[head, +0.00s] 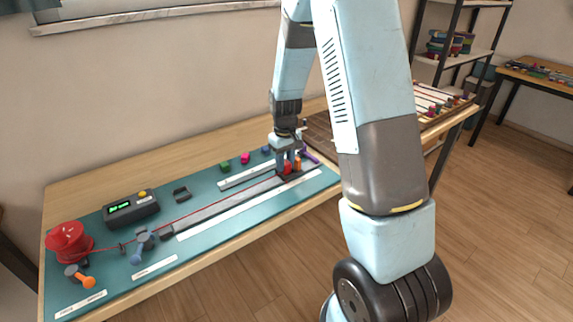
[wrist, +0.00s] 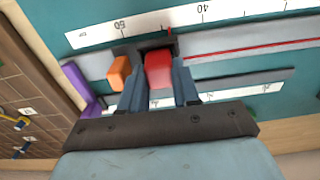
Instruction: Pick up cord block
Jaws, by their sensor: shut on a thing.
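A red cord block (wrist: 158,70) sits between the fingers of my gripper (wrist: 160,88) in the wrist view. The fingers are shut on its two sides. In the head view my gripper (head: 288,158) points down at the right end of the grey rail, and the red block (head: 287,168) shows between the fingertips. A red cord (head: 222,209) runs along the rail from a red spool (head: 69,243) at the left toward the block. An orange block (wrist: 119,72) stands just beside it, apart from the fingers.
A purple part (wrist: 80,82) lies past the orange block. Green (head: 224,166) and pink (head: 245,158) blocks stand behind the rail. A dark box with a green display (head: 131,208), a blue-grey clamp (head: 143,243) and an orange-handled part (head: 80,277) are at the left.

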